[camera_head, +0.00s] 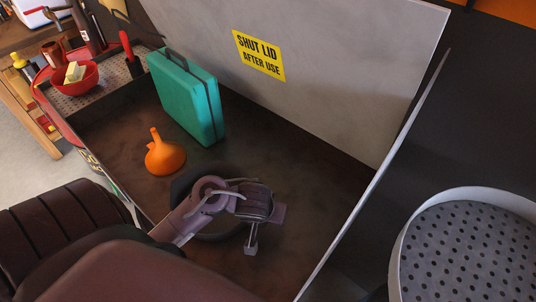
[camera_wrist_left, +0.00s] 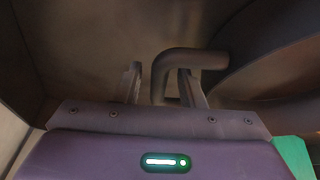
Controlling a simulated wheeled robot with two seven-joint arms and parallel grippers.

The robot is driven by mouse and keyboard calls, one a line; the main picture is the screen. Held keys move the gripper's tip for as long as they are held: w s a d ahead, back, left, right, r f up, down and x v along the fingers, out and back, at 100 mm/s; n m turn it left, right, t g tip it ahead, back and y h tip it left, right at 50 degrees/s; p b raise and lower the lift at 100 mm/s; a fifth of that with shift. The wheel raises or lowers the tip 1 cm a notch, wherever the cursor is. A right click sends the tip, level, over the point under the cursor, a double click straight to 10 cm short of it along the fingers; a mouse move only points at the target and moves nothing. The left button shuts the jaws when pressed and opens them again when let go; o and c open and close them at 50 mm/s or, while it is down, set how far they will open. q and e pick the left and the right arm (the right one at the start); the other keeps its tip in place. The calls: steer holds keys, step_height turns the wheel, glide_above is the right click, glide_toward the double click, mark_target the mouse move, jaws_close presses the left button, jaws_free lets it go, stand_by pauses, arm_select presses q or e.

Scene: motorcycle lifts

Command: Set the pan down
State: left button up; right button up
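The pan (camera_head: 188,181) is dark and round, inside the open chest, mostly hidden under my left arm in the head view. In the left wrist view the pan (camera_wrist_left: 270,50) fills the right side, and its bent tubular handle (camera_wrist_left: 190,59) comes off it. My left gripper (camera_head: 262,230) is low over the chest floor. In the wrist view its fingers (camera_wrist_left: 163,88) stand apart with the handle's bent end between them, with a visible gap to the right finger. The pan seems to be at the chest floor; contact is hidden. My right gripper is not in view.
The chest's floor (camera_head: 125,160) also holds an orange funnel (camera_head: 164,156) and a teal case (camera_head: 188,98). The grey lid (camera_head: 340,60) stands open behind. A red bowl (camera_head: 76,80) is at the left. A white perforated basket (camera_head: 470,250) stands right, outside the wall.

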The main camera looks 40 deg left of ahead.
arm_select(q)
steer(key=shift+s+d+r+p, duration=0.1)
steer(key=shift+r+p, duration=0.3)
steer(key=shift+r, duration=0.15)
steer(key=p+v, duration=0.4)
steer(key=v, duration=0.7)
steer(key=shift+r+p, duration=0.15)
steer(key=shift+p, duration=0.25)
steer(key=shift+s, duration=0.1)
